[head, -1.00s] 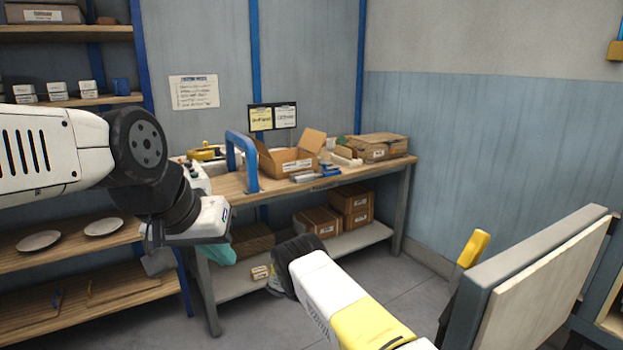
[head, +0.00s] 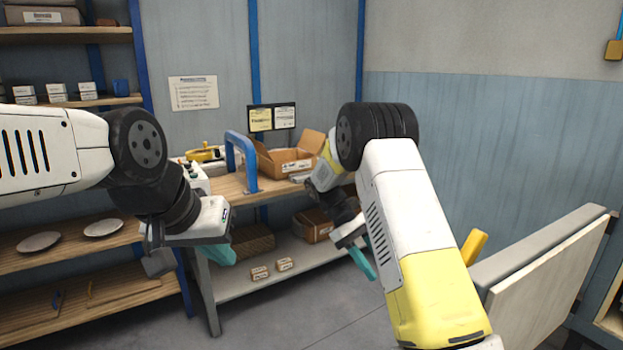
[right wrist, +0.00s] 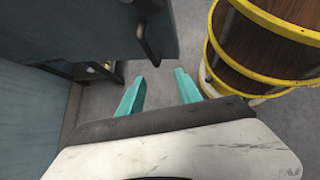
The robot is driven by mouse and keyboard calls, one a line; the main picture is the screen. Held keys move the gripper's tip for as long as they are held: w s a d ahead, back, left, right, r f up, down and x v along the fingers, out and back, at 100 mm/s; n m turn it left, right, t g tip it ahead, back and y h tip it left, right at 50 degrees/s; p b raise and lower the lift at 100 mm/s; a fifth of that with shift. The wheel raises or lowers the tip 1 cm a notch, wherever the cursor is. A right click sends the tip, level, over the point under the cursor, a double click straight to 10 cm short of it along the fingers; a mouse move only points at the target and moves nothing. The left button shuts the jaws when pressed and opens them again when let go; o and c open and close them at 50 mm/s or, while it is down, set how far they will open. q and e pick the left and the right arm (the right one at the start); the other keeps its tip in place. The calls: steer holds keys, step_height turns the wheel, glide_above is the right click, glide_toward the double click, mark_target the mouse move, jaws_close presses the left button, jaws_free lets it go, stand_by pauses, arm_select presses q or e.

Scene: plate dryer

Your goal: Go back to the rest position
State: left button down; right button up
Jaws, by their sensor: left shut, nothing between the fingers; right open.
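My left gripper (head: 222,254) hangs at the left of the head view, in front of the end of the workbench. Its teal fingers are together and hold nothing. My right gripper (head: 362,262) is in the middle of the head view, in front of the bench's lower shelf. In the right wrist view its two teal fingers (right wrist: 159,91) are spread apart with only grey floor between them. Neither gripper touches anything that I can see.
The workbench (head: 228,186) carries an open cardboard box (head: 290,160). Shelves with two plates (head: 103,228) stand at the left. A pale panel (head: 545,275) with a yellow handle (head: 474,246) is at the right. A yellow-banded round object (right wrist: 262,45) is close to the right fingers.

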steer(key=s+a+r+m+t+y, duration=0.1)
steer(key=s+r+m+t+y, duration=0.6)
steer(key=s+r+t, duration=0.5)
steer(key=s+r+y, duration=0.2)
steer(key=s+r, duration=0.4)
steer(key=s, duration=0.3)
steer(key=shift+s+a+r+m, duration=0.15)
steer(key=shift+a+r+m, duration=0.05)
steer(key=shift+a+m, duration=0.1)
steer(key=shift+c, duration=0.5)
